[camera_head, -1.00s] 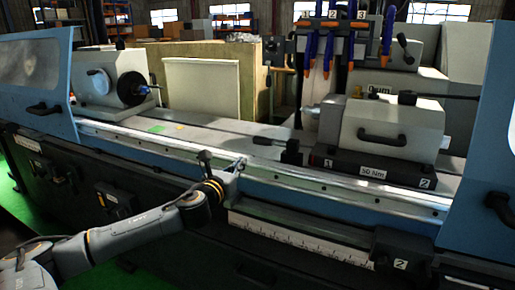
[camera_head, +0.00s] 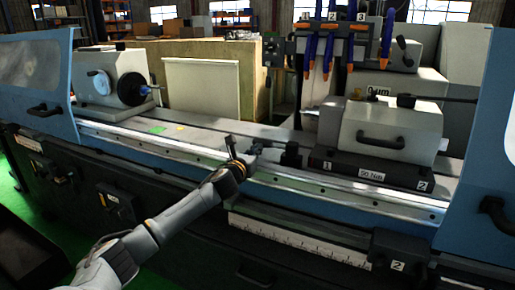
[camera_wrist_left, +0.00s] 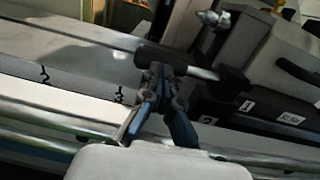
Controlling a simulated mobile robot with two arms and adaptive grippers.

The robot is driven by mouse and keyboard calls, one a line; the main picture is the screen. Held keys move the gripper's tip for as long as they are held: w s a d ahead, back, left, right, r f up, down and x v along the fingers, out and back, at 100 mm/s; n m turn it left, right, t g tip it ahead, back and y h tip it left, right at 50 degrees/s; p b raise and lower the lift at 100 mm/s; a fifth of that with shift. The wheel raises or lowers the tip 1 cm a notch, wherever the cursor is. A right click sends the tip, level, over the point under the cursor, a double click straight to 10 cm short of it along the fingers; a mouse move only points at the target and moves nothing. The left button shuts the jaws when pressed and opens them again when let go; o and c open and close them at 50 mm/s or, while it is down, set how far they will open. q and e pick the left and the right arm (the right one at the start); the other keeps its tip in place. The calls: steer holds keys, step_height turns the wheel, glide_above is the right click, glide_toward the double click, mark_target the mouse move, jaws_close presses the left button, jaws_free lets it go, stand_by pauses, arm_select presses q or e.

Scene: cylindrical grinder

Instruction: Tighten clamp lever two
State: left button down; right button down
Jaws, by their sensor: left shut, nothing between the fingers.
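A lever with a black grip (camera_wrist_left: 150,60), bright rod and dark hub (camera_wrist_left: 233,82) stands at the left end of the tailstock base, beside label 1. In the head view its hub block (camera_head: 291,155) shows, and my gripper partly covers the grip. Label 2 (camera_head: 423,185) is at the right end of the base; I cannot make out a clamp lever right beside it. My left gripper (camera_head: 256,148) is shut and empty. In the left wrist view its fingertips (camera_wrist_left: 158,73) are at the black grip; whether they touch it I cannot tell. My right gripper is out of view.
The grey tailstock (camera_head: 390,125) has a black front handle and another black lever (camera_head: 407,100) on top. The bright front rail (camera_head: 340,190) runs below my left gripper. Blue coolant hoses (camera_head: 328,50) hang behind.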

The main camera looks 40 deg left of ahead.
arm_select(q)
steer(key=shift+w, duration=0.35)
steer(key=shift+a, duration=0.1)
